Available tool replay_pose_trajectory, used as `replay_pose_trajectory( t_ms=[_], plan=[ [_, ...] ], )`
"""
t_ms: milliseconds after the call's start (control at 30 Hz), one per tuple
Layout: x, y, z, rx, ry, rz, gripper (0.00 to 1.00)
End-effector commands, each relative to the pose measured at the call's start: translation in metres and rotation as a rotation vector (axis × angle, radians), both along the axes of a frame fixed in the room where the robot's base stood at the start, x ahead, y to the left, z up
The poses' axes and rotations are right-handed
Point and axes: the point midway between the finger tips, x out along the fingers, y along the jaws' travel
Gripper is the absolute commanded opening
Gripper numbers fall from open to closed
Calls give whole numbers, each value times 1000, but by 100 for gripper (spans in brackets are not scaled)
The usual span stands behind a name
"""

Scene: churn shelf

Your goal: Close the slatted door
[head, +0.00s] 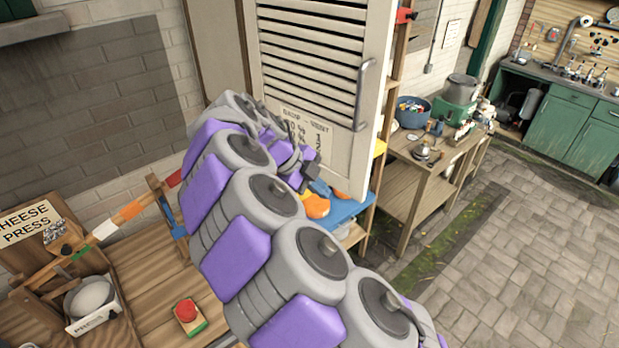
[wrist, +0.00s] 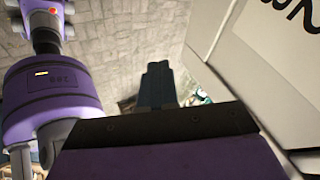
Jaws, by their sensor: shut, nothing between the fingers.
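The slatted door (head: 375,45) is white, with dark gaps between its louvres, a grey bar handle (head: 363,95) near its right edge and a paper sign (head: 306,130) below the slats. It stands upright in the head view, and shelf contents show past its lower and right edges, so it looks open; the exact angle is unclear. My gripper (head: 311,172) is dark and shut, in front of the door's lower part, below the sign. In the wrist view the shut fingers (wrist: 157,84) are empty, and a pale panel with dark lettering (wrist: 255,70) fills the right side. Contact is unclear.
An orange object (head: 316,206) and a blue tray (head: 348,210) lie below the door. A wooden post (head: 393,90) stands right of it. A wooden bench (head: 410,170) with tools is farther right. A wooden table (head: 150,275) with a red button (head: 186,311) is lower left. Paving at right is clear.

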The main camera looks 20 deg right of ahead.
Motion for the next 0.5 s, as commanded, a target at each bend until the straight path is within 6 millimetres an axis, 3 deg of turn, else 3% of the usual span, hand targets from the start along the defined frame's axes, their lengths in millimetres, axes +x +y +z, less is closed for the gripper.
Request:
replay_pose_trajectory(
  t_ms=[200,500],
  plan=[
    [-4,-16,-21,-1,4,-3,0],
    [13,-46,-21,1,4,-3,0]
  ],
)
